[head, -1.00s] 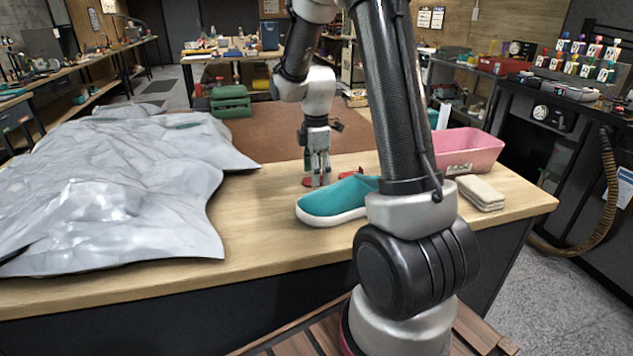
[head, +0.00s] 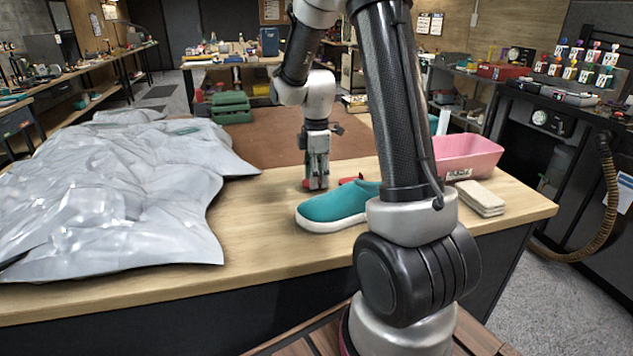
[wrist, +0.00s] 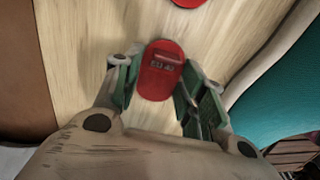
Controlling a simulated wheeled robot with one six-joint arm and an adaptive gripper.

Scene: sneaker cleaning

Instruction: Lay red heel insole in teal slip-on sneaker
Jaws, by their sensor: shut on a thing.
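The teal slip-on sneaker (head: 338,205) with a white sole lies on the wooden table in the head view, its right end hidden behind my arm. In the wrist view, part of it (wrist: 285,105) shows at the right edge. My gripper (head: 316,186) points down at the table just behind the sneaker. In the wrist view, my gripper (wrist: 158,92) is shut on a red heel insole (wrist: 159,82), with a finger at each side. The insole is flat, rounded and has a small dark label. A second red piece (head: 352,180) lies on the table to the right.
A crumpled silver sheet (head: 110,190) covers the left of the table (head: 255,235). A pink bin (head: 468,155) and a stack of beige cloths (head: 481,197) stand at the right. A brown mat (head: 280,135) and a green case (head: 230,107) lie behind.

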